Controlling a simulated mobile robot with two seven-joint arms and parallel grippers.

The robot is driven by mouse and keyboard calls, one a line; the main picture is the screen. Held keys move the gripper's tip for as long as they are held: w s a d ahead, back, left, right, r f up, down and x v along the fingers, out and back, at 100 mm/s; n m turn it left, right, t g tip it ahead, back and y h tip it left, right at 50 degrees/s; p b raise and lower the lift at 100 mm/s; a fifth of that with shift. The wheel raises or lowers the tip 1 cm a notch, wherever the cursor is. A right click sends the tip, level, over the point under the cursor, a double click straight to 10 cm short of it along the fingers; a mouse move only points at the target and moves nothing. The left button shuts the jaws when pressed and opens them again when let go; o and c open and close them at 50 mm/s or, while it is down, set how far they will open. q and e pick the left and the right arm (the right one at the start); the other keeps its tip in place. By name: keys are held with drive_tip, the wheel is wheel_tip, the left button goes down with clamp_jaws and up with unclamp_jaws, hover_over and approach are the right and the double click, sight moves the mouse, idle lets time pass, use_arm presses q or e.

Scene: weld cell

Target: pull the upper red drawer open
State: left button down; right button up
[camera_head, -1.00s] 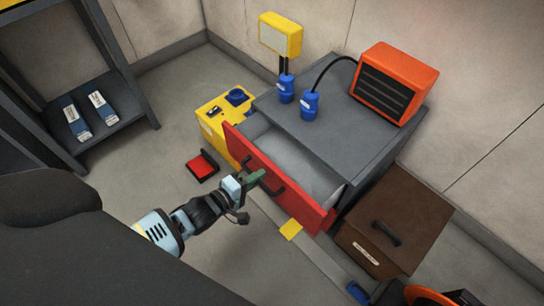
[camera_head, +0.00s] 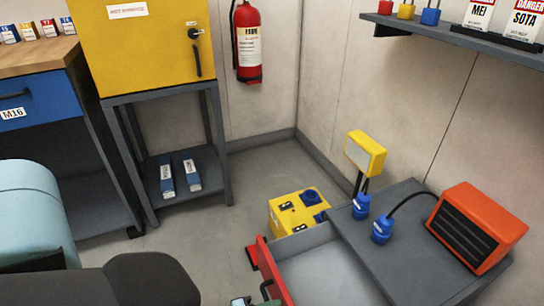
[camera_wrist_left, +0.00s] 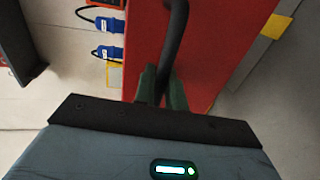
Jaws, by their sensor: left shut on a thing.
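The red drawer (camera_head: 270,272) stands well out from the grey cabinet (camera_head: 405,225). Its pale interior (camera_head: 330,278) shows and looks empty in the part I see. In the left wrist view the red drawer front (camera_wrist_left: 205,50) lies behind a black bar handle (camera_wrist_left: 174,40). My left gripper (camera_wrist_left: 163,88) has its green fingers shut around this handle. In the head view only a bit of this gripper (camera_head: 241,301) shows at the bottom edge. The drawer's near end is cut off there. My right gripper is not in view.
A yellow socket box (camera_head: 285,222) stands beside the drawer. Blue plugs (camera_head: 382,230) and an orange heater-like unit (camera_head: 475,225) sit on the cabinet top. A yellow cabinet on a grey stand (camera_head: 222,150) is at the back left. Floor between is clear.

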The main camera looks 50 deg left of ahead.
use_arm(q)
drive_tip(key=c, duration=1.8)
unclamp_jaws()
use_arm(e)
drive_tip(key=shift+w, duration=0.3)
